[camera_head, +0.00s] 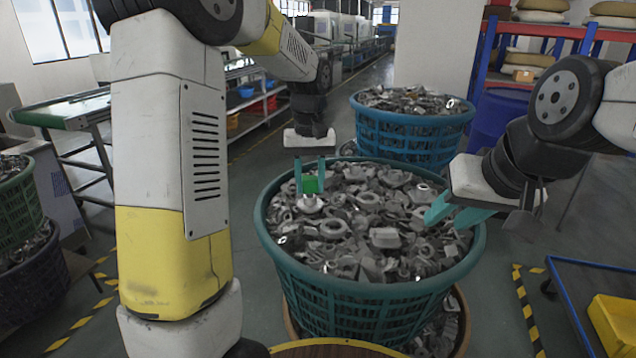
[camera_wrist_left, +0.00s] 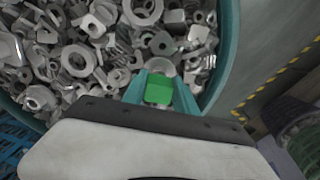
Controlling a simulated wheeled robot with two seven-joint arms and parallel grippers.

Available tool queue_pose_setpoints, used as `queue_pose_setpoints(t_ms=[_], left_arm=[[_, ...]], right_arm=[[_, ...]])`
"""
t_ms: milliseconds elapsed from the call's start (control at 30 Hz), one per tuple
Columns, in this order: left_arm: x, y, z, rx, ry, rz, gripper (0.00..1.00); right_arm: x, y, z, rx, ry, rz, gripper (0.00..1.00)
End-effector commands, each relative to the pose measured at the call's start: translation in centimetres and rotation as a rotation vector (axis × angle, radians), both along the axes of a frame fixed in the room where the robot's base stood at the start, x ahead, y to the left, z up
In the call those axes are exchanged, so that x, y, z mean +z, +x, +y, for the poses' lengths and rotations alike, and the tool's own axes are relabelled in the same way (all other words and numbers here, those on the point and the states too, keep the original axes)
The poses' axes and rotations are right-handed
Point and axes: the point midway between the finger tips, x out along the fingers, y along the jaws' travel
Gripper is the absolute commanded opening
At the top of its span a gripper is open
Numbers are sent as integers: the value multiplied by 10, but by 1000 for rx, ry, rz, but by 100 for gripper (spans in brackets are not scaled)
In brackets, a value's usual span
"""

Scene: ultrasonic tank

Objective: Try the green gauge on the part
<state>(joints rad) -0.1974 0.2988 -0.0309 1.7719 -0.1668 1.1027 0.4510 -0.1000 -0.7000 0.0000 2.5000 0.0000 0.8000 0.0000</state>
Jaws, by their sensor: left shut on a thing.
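The green gauge (camera_head: 310,185) is a small bright green block, held between the teal fingers of my left gripper (camera_head: 310,178) over the left part of the parts basket. It also shows in the left wrist view (camera_wrist_left: 159,89), with a finger on each side. A pale round part (camera_head: 309,204) lies right below the gauge on the heap; in the left wrist view a pale ring (camera_wrist_left: 160,67) shows just beyond it. I cannot tell whether gauge and part touch. My right gripper (camera_head: 439,233) has its teal fingers apart and empty, over the basket's right rim.
The teal basket (camera_head: 370,302) is heaped with grey metal parts. A second blue basket of parts (camera_head: 412,138) stands behind it. A blue cart with a yellow bin (camera_head: 614,322) is at the lower right. More baskets (camera_head: 18,205) stand at the left.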

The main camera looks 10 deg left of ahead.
Motion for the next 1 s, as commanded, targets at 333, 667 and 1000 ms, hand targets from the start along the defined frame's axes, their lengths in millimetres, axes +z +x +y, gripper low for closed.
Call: queue_pose_setpoints(t_ms=[333, 667, 1000], left_arm=[[3, 0, 0, 0, 0, 1, 0], [17, 0, 0, 0, 0, 0, 0], [30, 0, 0, 0, 0, 0, 0]], right_arm=[[0, 0, 0, 0, 0, 0, 36], [0, 0, 0, 0, 0, 0, 36], [0, 0, 0, 0, 0, 0, 36]])
